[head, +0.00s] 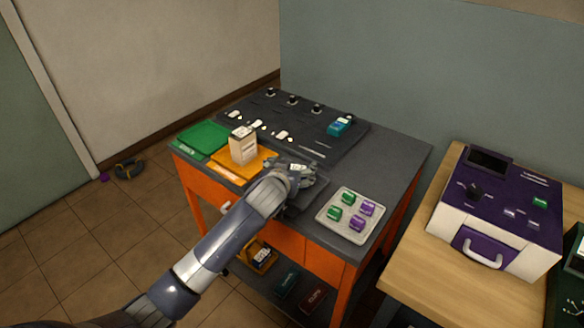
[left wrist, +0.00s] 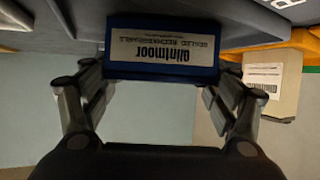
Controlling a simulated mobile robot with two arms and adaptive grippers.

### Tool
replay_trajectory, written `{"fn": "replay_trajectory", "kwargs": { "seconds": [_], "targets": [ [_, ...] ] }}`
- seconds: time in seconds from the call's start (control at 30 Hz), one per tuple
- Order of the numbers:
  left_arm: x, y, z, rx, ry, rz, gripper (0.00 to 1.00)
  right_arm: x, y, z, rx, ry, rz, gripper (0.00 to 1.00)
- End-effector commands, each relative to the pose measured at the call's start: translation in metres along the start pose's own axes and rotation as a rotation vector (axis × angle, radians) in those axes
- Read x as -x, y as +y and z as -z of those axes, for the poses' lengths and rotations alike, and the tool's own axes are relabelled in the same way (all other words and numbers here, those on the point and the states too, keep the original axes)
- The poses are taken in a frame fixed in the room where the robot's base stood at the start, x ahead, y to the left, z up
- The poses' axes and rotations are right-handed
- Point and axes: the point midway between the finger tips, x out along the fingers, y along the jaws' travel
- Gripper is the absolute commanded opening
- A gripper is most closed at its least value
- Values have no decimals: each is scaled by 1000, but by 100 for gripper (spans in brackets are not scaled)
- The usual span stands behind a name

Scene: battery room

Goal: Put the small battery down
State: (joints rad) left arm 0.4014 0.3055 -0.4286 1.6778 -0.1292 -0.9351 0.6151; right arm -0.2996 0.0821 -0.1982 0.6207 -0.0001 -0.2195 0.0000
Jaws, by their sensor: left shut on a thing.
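The small battery (left wrist: 163,48) is a dark blue block with a white printed label. In the left wrist view it sits between the fingers of my left gripper (left wrist: 160,85), which is shut on it. In the head view my left gripper (head: 300,174) is over the table's grey top, just right of the orange mat (head: 228,166). There the hand mostly hides the battery, and I cannot tell whether the battery touches the surface below. My right gripper is not in view.
A cream box (head: 243,146) stands on the orange mat, beside a green mat (head: 203,138). A black panel (head: 300,125) with a teal block (head: 341,124) lies behind. A pale tray (head: 350,216) of green and purple pieces is at the right. A purple-topped device (head: 497,212) stands on a wooden table.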

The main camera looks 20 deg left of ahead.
Motion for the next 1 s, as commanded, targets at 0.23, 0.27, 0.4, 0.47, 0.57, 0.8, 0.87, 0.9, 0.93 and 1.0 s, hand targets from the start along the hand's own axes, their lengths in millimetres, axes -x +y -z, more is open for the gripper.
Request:
{"fn": "replay_trajectory", "kwargs": {
  "seconds": [0.23,0.27,0.4,0.47,0.57,0.8,0.87,0.9,0.93,1.0],
  "targets": [
    [0,0,2,0,8,-1,36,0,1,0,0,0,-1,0],
    [0,0,1,0,8,-1,36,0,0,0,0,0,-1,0],
    [-2,0,-3,0,2,0,92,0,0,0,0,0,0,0],
    [-2,0,-3,0,2,0,100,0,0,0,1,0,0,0],
    [-2,0,-3,0,2,0,100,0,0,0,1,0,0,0],
    [-2,0,-2,0,2,0,100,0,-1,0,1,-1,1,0],
    [-1,0,-2,0,2,0,100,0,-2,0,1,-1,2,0],
    [0,0,0,-1,3,0,100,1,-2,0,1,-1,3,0],
    [0,0,-1,0,2,0,100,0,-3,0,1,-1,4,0],
    [4,0,-1,0,2,-1,100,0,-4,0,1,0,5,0]
  ]
}}
